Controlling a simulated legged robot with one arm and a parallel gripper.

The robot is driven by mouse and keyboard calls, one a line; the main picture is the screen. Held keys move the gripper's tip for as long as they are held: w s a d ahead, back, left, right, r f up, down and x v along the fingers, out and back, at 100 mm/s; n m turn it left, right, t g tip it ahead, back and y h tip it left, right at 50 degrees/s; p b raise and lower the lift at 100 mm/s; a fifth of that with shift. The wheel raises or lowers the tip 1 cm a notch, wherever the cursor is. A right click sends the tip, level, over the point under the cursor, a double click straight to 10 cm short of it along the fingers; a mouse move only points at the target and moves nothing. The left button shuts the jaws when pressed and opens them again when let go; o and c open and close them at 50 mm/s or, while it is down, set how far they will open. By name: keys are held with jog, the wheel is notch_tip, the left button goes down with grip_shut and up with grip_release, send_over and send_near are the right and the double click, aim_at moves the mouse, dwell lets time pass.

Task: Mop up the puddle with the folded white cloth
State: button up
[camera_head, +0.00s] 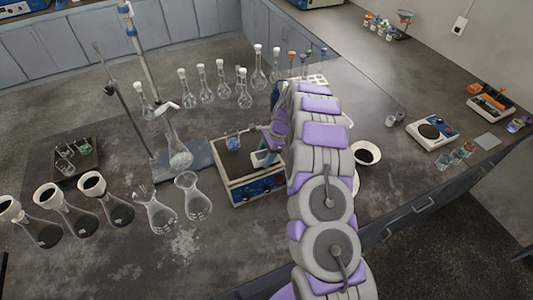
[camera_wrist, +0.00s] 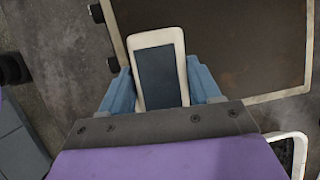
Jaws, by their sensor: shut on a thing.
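My gripper (camera_wrist: 160,80) is shut on a small cream-rimmed block with a dark rectangular face (camera_wrist: 157,70). The block stands between the blue fingers. I cannot tell that it is a folded cloth. In the head view, my gripper (camera_head: 267,146) is low over the right part of a cream and blue bench device with a dark top (camera_head: 257,187). The device's dark top and cream rim (camera_wrist: 283,95) also fill much of the wrist view. I make out no clear folded white cloth and no clear puddle; pale patches (camera_head: 183,247) mark the bench front. My arm hides part of the bench.
Several stoppered flasks (camera_head: 243,90) line the back. A white bowl (camera_head: 357,146) and a balance (camera_head: 432,132) are right.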

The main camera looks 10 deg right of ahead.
jog(key=shift+s+a+r+p, duration=0.15)
jog(key=shift+a+p, duration=0.3)
jog(key=shift+a, duration=0.7)
jog(key=shift+w+d+f+p, duration=0.15)
jog(key=shift+d+p, duration=0.1)
jog(key=shift+d, duration=0.6)
jog(key=shift+w+d+f+p, duration=0.1)
jog(key=shift+d+p, duration=0.1)
jog(key=shift+d, duration=0.65)
jog(key=shift+s+a+p, duration=0.2)
jog(key=shift+a+p, duration=0.1)
jog(key=shift+a, duration=0.55)
jog(key=shift+s+a+p, duration=0.15)
jog(key=shift+a+p, duration=0.15)
jog(key=shift+a, duration=0.55)
jog(key=shift+w+d+p, duration=0.2)
jog(key=shift+d, duration=0.65)
jog(key=shift+w+d+p, duration=0.15)
jog(key=shift+d, duration=0.7)
jog(key=shift+s+a+p, duration=0.25)
jog(key=shift+a+p, duration=0.05)
jog(key=shift+a, duration=0.4)
jog(key=shift+a+r, duration=0.15)
jog(key=shift+a, duration=1)
